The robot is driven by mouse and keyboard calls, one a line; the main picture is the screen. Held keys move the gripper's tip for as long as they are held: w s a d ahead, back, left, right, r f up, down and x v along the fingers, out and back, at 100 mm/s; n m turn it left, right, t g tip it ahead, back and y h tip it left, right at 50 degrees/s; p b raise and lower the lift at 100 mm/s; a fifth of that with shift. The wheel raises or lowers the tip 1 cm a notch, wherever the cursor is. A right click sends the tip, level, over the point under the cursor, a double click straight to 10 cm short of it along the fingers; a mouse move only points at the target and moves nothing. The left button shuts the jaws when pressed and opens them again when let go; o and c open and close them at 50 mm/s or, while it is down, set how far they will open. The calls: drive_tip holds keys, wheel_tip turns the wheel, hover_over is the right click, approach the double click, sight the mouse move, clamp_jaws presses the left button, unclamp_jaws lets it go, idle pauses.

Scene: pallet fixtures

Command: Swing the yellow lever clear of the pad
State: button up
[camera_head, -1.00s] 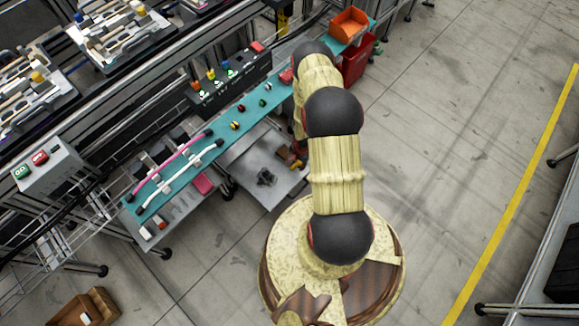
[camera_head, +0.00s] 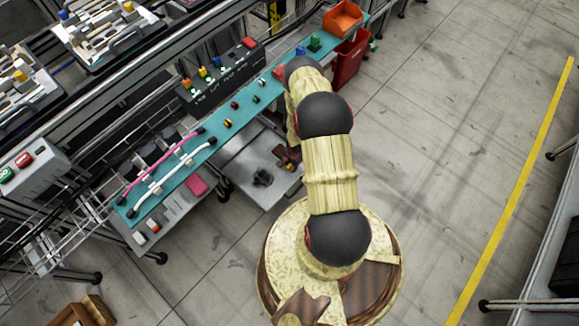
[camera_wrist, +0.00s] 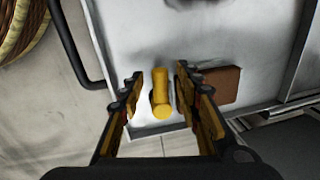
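The yellow lever (camera_wrist: 160,95) shows in the wrist view as a short, rounded yellow bar over a pale grey metal plate (camera_wrist: 135,45). My gripper (camera_wrist: 158,76) is open, with one finger on each side of the lever. I see gaps between the lever and both fingers. A flat brown block (camera_wrist: 222,84), which looks like the pad, lies just right of the right finger, which partly covers it.
A dark lump (camera_head: 263,178) lies on the plate. Behind it runs a teal shelf (camera_head: 215,138) with cables and small coloured parts. A red bin (camera_head: 350,58) and an orange bin (camera_head: 343,18) stand at its far end. The floor to the right is open.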

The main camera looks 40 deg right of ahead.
drive_tip(key=c, duration=0.3)
clamp_jaws()
idle(0.3)
